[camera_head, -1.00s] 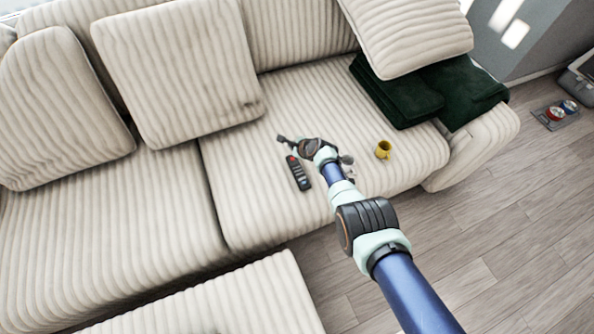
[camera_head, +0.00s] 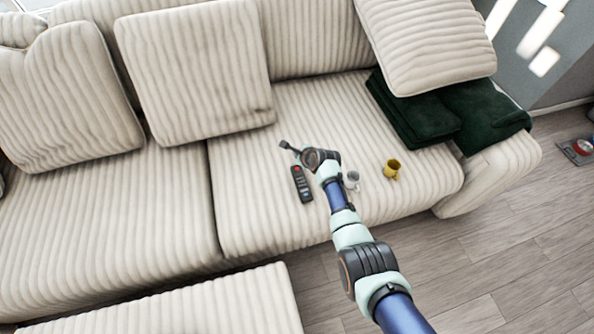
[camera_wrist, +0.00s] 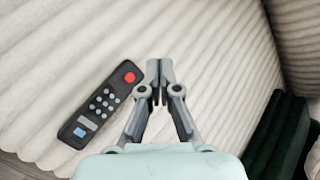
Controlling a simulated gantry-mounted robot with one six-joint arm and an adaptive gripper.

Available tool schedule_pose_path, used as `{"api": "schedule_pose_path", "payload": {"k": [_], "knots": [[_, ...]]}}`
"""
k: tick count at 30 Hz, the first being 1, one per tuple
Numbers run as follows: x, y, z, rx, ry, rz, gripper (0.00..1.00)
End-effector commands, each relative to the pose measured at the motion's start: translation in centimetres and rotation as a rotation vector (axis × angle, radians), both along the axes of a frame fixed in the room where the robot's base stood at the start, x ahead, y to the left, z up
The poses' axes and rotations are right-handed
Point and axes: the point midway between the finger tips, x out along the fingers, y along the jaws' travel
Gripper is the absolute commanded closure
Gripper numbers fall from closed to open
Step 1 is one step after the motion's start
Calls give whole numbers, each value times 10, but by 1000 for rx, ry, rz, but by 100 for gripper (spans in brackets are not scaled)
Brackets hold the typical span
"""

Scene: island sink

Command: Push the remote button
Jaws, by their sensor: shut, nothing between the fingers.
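The black remote (camera_head: 301,184) lies on the ribbed cream sofa seat. In the wrist view the remote (camera_wrist: 100,104) is left of my gripper, with a red button (camera_wrist: 129,77) at its upper end, several grey buttons and a blue one at its lower end. My gripper (camera_head: 286,147) is shut and empty, just above the remote's red end in the head view. In the wrist view my gripper's fingertips (camera_wrist: 159,66) are together, a little right of the red button and apart from it in the picture. Their height above the seat is hard to tell.
A yellow mug (camera_head: 391,170) and a grey cup (camera_head: 352,179) stand on the seat right of my wrist. Green folded blankets (camera_head: 425,115) lie at the sofa's right end. Cushions (camera_head: 195,70) lean on the backrest.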

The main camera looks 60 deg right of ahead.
Motion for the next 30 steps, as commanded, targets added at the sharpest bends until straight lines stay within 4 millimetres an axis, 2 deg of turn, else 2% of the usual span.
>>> {"api": "schedule_pose_path", "payload": {"k": [1, 8, 18, 30], "knots": [[0, 0, -17, 1, 0, 1, 100], [0, 0, -50, 0, 0, 0, 100], [0, 0, -68, 0, 1, 1, 100], [0, 0, -69, 0, 0, 0, 100]]}}
